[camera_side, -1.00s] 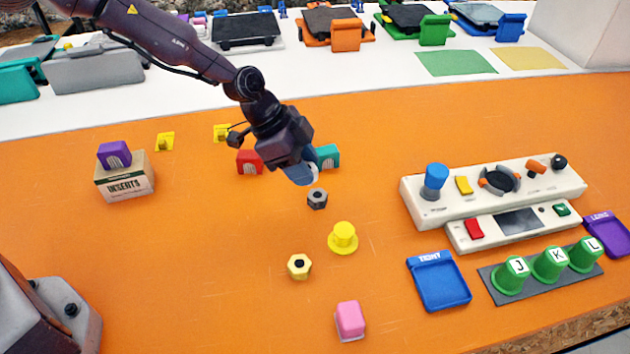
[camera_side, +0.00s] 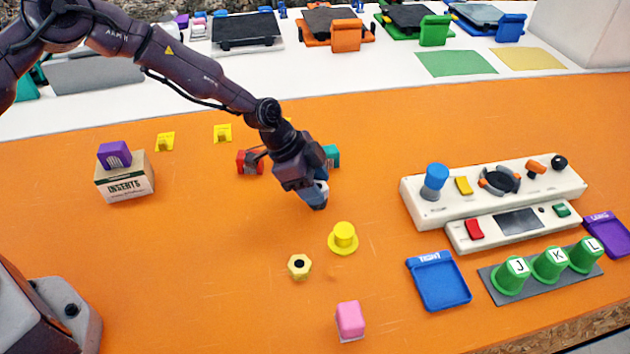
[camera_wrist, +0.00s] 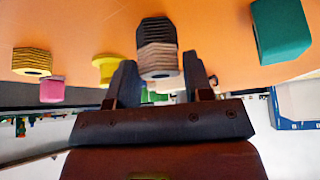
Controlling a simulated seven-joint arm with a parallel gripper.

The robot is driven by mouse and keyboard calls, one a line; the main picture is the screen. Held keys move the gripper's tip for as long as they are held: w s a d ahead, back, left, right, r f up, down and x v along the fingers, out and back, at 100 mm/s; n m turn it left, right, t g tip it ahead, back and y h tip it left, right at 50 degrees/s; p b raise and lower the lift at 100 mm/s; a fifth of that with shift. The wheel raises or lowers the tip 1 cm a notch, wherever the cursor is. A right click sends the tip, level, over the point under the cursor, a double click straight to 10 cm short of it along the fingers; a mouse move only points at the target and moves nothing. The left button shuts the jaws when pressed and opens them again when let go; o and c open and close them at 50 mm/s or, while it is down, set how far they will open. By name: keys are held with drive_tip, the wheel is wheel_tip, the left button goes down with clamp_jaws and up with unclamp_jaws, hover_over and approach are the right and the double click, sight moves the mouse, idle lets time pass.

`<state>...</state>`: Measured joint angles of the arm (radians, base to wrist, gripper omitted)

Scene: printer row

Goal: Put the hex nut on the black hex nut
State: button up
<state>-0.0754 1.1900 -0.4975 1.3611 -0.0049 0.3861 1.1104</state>
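In the wrist view, which shows the table upside down, a pale brownish hex nut (camera_wrist: 158,60) sits between the fingers of my gripper (camera_wrist: 160,72). The fingers flank it closely, and I take them to be shut on it. The black hex nut (camera_wrist: 157,30) is directly beneath it on the table side, roughly lined up; whether the two touch or have a small gap I cannot tell. In the side view my gripper (camera_side: 318,202) points down at the table, hiding the black nut. A pale edge of the held nut shows by the fingertips.
A yellow hat-shaped piece (camera_side: 343,237), a yellow hex nut (camera_side: 299,266) and a pink block (camera_side: 349,319) lie in front. A red block (camera_side: 249,162) and a teal block (camera_side: 331,156) stand close behind. A white control panel (camera_side: 490,192) is to the right.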

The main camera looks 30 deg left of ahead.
drive_tip(key=shift+o, duration=0.8)
drive_tip(key=shift+r, duration=0.1)
drive_tip(key=shift+r, duration=0.25)
drive_tip(key=s+a+r+n+y, duration=0.15)
drive_tip(key=s+a+r, duration=0.3)
drive_tip(key=r, duration=0.55)
drive_tip(key=s+a+r+n+y, duration=0.15)
drive_tip(key=s+a+r, duration=0.3)
drive_tip(key=r, duration=0.55)
drive_tip(key=s+a+r+n+t+y, duration=0.1)
drive_tip(key=s+a+r+n, duration=0.2)
drive_tip(key=s, duration=0.4)
drive_tip(key=s+a+r+n+t, duration=0.1)
drive_tip(key=s+a+r+n, duration=0.3)
drive_tip(key=s, duration=0.3)
drive_tip(key=s+a+r+n+t+y, duration=0.1)
drive_tip(key=s+a+r+n, duration=0.2)
drive_tip(key=s, duration=0.5)
drive_tip(key=shift+a+r+y, duration=0.15)
drive_tip(key=shift+r+y, duration=0.15)
drive_tip(key=shift+r, duration=0.4)
